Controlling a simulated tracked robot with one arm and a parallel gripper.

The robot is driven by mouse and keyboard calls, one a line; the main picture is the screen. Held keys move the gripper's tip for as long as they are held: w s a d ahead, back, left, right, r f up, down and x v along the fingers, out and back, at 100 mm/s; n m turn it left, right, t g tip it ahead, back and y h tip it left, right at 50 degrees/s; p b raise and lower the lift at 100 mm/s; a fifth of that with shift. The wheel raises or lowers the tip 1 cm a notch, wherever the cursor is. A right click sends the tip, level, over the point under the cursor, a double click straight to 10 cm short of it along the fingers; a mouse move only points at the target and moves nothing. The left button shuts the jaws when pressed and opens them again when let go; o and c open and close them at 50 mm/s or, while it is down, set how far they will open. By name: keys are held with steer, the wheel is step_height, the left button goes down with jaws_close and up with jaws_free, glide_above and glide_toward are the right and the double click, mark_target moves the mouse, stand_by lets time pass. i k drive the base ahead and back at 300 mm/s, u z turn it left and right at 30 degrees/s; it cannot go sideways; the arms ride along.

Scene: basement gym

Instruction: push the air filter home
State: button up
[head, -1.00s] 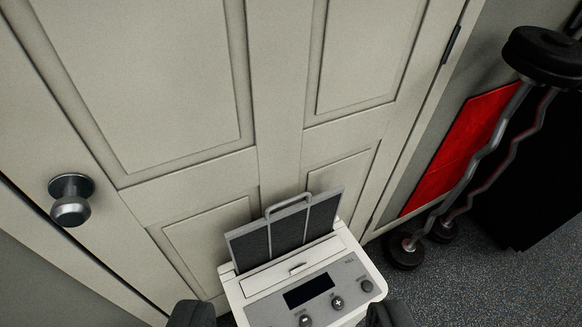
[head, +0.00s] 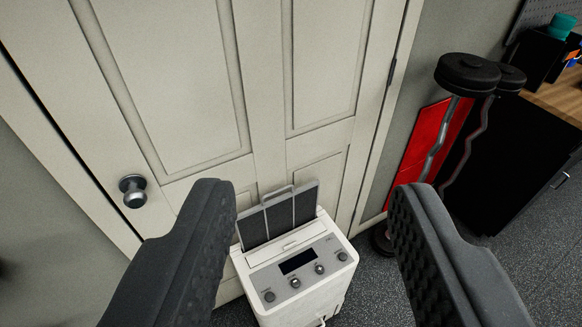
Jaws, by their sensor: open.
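The air filter (head: 281,217) is a dark grey panel with light ribs and a loop handle (head: 278,191) on its top edge. It stands up out of the back of the top of a white appliance (head: 297,297), with its lower part hidden inside. The appliance has a grey control panel with a dark display and several knobs. My gripper (head: 312,190) is open and empty. Its two dark fingers stand wide apart, to the left and right of the filter in the picture.
A panelled door (head: 180,80) with a round knob (head: 133,190) is close behind the appliance. To the right are curl bars with black weights (head: 467,73), a red panel (head: 418,140) and a black cabinet (head: 515,165). Speckled floor (head: 370,290) is free right of the appliance.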

mark_target(256, 227)
steer(key=k, duration=0.6)
steer(key=z, duration=0.5)
steer(key=i, duration=1.45)
steer(key=u, duration=0.4)
